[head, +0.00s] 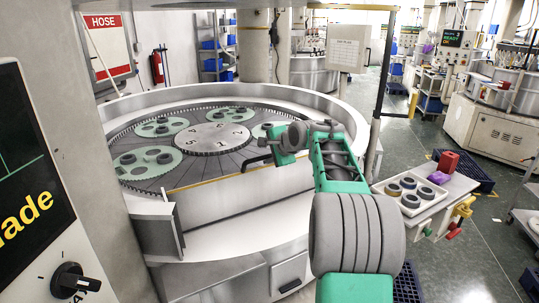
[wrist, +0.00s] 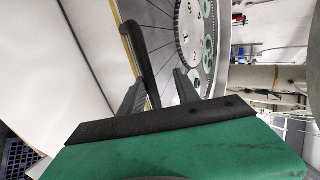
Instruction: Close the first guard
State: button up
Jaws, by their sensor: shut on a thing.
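The lapping machine's round table (head: 190,150), a toothed ring with a numbered centre disc, lies uncovered in the head view. A pale panel with a yellow edge strip (head: 215,179) runs along its near side; I take it for the first guard, though its outline is hard to make out. My gripper (head: 258,162) is at the right part of this edge. In the wrist view my gripper (wrist: 156,88) is shut on a black bar handle (wrist: 137,50), which runs up between its fingers beside the yellow strip. The exact contact is partly hidden by the fingers.
Green carriers (head: 145,163) with dark rings sit on the table. A post (head: 382,80) stands right of the machine. A side bench (head: 445,190) with a tray of rings is at the right, beside a dark blue crate (head: 465,172). Open floor (head: 490,235) lies further right.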

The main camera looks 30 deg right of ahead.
jog(key=shift+r, duration=0.45)
jog(key=shift+s+r, duration=0.1)
jog(key=shift+s, duration=0.1)
jog(key=b+v, duration=0.2)
jog(key=v, duration=0.5)
jog(key=shift+f, duration=0.2)
jog(key=shift+s, duration=0.2)
